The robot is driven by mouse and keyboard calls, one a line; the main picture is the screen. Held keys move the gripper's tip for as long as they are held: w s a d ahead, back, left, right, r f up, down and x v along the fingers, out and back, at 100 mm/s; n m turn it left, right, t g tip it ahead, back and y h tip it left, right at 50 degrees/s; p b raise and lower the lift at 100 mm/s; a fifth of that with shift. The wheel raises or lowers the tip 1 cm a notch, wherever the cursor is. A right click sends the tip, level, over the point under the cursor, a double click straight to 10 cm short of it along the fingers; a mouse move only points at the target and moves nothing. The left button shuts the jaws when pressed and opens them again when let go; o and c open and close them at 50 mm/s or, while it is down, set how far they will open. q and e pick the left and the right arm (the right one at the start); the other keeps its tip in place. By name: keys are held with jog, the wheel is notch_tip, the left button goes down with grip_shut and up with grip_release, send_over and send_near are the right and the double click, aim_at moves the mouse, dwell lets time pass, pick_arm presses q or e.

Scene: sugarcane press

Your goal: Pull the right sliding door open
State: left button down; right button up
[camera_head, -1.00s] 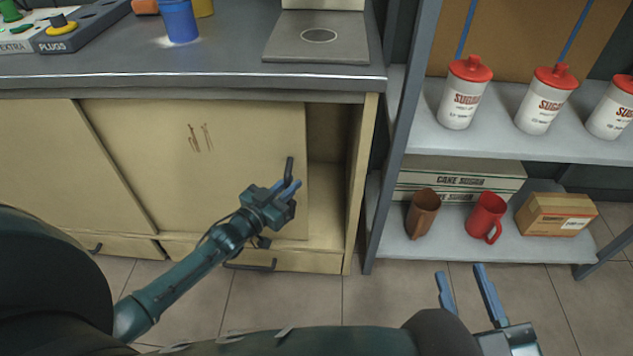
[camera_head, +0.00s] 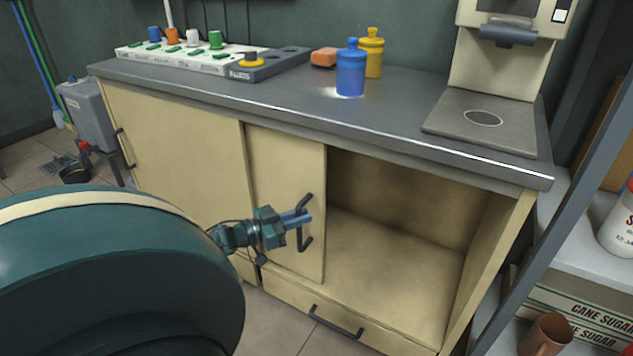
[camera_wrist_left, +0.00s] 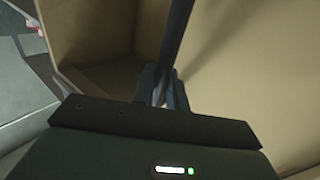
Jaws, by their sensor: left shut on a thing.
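The right sliding door (camera_head: 284,176) is a beige panel on the front of the cabinet. It stands well to the left, overlapping the left door (camera_head: 180,140), and the right part of the cabinet is open and looks empty. Its dark bar handle (camera_head: 307,235) is near the door's right edge. My left gripper (camera_head: 300,218) is shut on this handle. The left wrist view shows the gripper's fingers (camera_wrist_left: 165,88) around the dark handle bar (camera_wrist_left: 175,45), with the open cabinet inside to the left. My right gripper is out of view.
The grey countertop (camera_head: 400,135) holds a blue bottle (camera_head: 350,72), a yellow bottle (camera_head: 372,52), a plug board (camera_head: 268,66) and a machine (camera_head: 500,75). A drawer (camera_head: 350,318) sits below the opening. A metal shelf (camera_head: 585,265) stands close on the right.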

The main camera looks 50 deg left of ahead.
pick_arm(q)
jog(key=shift+s+a, duration=0.15)
jog(key=shift+a, duration=0.2)
jog(key=c, duration=1.5)
grip_release()
jog(key=shift+s, duration=0.1)
jog(key=p+v, duration=0.3)
jog(key=v, duration=1)
